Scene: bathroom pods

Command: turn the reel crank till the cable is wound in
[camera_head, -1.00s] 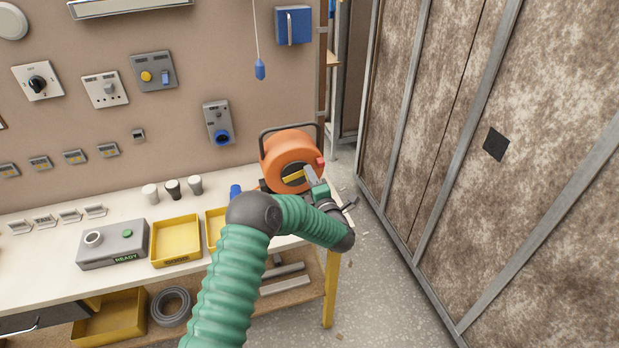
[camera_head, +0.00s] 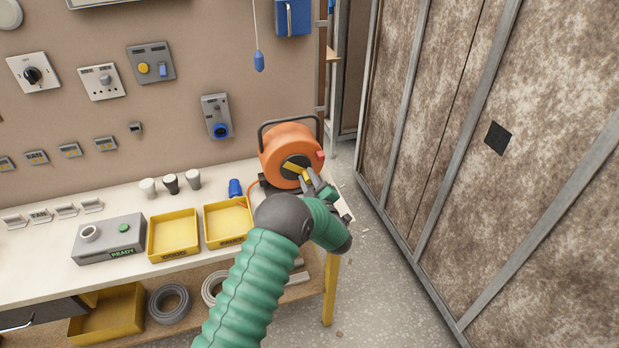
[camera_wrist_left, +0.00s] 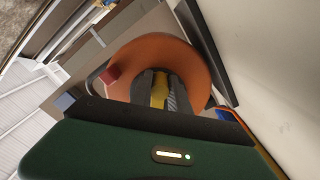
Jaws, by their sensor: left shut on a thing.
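The orange cable reel (camera_head: 284,146) stands in its dark frame at the right end of the bench. It also shows in the left wrist view (camera_wrist_left: 190,62). A yellow crank bar (camera_head: 296,171) crosses the reel's dark hub, and a red knob (camera_head: 320,155) sits near the rim. My left gripper (camera_head: 308,178) is at the reel's face. In the left wrist view its fingers (camera_wrist_left: 160,90) are shut on the yellow crank (camera_wrist_left: 159,88). A blue plug (camera_head: 235,188) with orange cable lies beside the reel on the left. My right gripper is not in view.
Two yellow trays (camera_head: 173,236) and a grey box marked READY (camera_head: 108,240) stand on the bench (camera_head: 40,268) left of my arm. Wall switches and sockets are above.

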